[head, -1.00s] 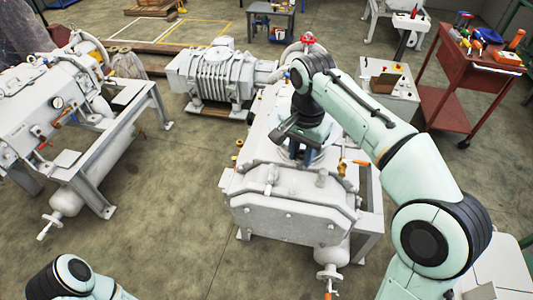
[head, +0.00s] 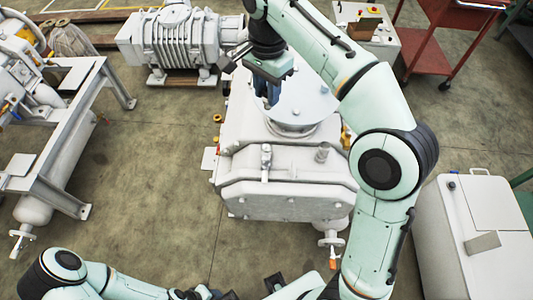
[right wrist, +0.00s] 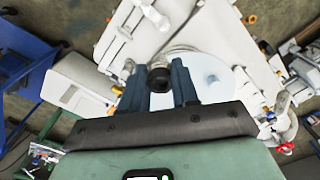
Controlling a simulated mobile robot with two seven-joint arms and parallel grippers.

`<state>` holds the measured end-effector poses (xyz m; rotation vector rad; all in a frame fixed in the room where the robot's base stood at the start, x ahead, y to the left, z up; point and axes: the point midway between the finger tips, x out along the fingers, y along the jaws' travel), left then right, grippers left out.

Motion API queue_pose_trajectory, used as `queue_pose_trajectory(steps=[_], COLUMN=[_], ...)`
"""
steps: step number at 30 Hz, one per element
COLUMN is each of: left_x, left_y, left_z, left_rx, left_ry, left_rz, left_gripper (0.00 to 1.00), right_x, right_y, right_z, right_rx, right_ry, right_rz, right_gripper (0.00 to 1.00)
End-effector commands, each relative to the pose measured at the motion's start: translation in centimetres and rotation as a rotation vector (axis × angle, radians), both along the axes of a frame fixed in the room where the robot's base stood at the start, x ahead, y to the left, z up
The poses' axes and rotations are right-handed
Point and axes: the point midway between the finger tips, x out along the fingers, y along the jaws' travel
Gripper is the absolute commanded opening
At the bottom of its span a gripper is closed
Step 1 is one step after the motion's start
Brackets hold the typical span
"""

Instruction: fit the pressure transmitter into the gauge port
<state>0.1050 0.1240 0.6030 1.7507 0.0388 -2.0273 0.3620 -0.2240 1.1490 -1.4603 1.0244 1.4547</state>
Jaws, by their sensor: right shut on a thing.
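My right gripper (head: 268,96) points down over the left side of the round lid on the white pump unit (head: 285,190). In the right wrist view my right gripper (right wrist: 159,78) is shut on a small dark cylinder with a black round end, which I take for the pressure transmitter (right wrist: 159,77). In the head view the fingers hide it. An upright stub fitting (head: 266,160) and a second stub (head: 322,152) stand on the pump's top; I cannot tell which is the gauge port. My left arm shows at the bottom left; its gripper is not clear.
The round lid (head: 300,105) lies beside and below the fingers. A ribbed blower (head: 180,42) stands behind left, a grey frame (head: 75,125) at left. A white cabinet (head: 475,235) is at right and a red cart (head: 440,40) behind. Floor left of the pump is clear.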

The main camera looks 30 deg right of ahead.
Motion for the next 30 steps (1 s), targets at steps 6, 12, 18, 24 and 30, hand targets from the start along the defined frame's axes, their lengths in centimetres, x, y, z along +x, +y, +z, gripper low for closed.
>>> queue_pose_trajectory(steps=[6, 12, 18, 24, 30], left_x=[-0.9, -1.5, -1.8, -1.9, -2.1], left_y=[0.0, 0.0, 0.0, 0.0, 0.0], left_z=[-2.3, -4.0, -5.0, -5.2, -5.9], left_rx=[0.0, 0.0, 0.0, 0.0, 0.0], left_ry=[0.009, 0.016, 0.02, 0.021, 0.023], left_rz=[-0.001, 0.0, 0.0, -0.001, 0.0], left_gripper=[0.43, 0.43, 0.43, 0.43, 0.43], right_x=[0.0, 0.0, 0.1, 0.2, 0.1], right_y=[0.0, 0.0, 0.0, 0.0, 0.0], right_z=[-4.6, -10.0, -14.1, -15.7, -18.8], right_rx=[0.0, 0.0, 0.0, 0.0, 0.0], right_ry=[0.003, 0.003, 0.001, -0.001, 0.0], right_rz=[-0.025, -0.025, -0.025, -0.024, -0.024], right_gripper=[0.0, 0.0, 0.0, 0.0, 0.0])
